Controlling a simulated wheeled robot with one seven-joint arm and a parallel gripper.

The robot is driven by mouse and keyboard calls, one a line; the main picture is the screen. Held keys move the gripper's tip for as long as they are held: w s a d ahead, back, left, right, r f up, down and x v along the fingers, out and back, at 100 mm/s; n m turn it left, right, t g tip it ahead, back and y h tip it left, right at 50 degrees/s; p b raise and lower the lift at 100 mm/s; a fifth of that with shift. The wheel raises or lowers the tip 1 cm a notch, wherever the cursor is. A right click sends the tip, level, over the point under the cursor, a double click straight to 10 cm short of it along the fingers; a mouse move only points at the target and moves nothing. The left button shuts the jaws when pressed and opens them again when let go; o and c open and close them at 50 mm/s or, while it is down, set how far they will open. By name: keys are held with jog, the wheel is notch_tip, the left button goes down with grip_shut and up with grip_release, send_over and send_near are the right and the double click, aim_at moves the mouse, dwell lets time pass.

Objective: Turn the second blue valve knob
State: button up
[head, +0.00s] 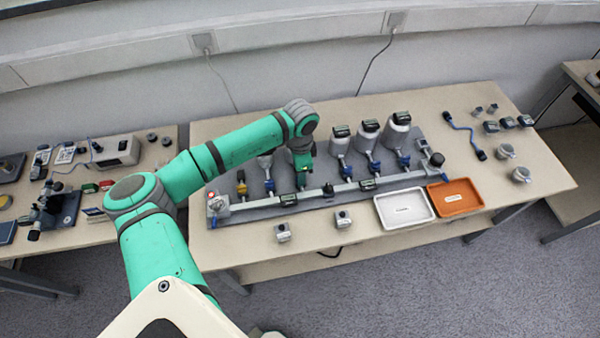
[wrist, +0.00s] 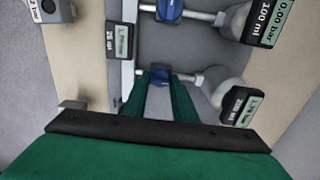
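The grey manifold pipe (head: 325,190) runs across a grey mat (head: 240,212), with several branches to vessels. Blue valve knobs (head: 270,185) show on the branches, others further right (head: 346,170). My gripper (head: 303,170) points down over a branch right of the leftmost blue knob and hides the knob below. In the wrist view my gripper's green fingers (wrist: 160,80) straddle a blue knob (wrist: 159,73), their tips at its two sides. Whether they press on it is hard to see. Another blue knob (wrist: 168,10) lies above it.
Vessels with displays (head: 340,142) stand behind the knobs. A white tray (head: 380,213) and an orange tray (head: 434,207) sit front right. Two small devices (head: 283,232) lie at the table's front. A yellow knob (head: 242,188) is at the left end.

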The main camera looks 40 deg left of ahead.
jog(key=o, duration=0.4)
jog(key=shift+c, duration=0.2)
jog(key=shift+r, duration=0.1)
notch_tip(320, 180, up, 11)
jog(key=shift+f, duration=0.2)
dwell(0.4)
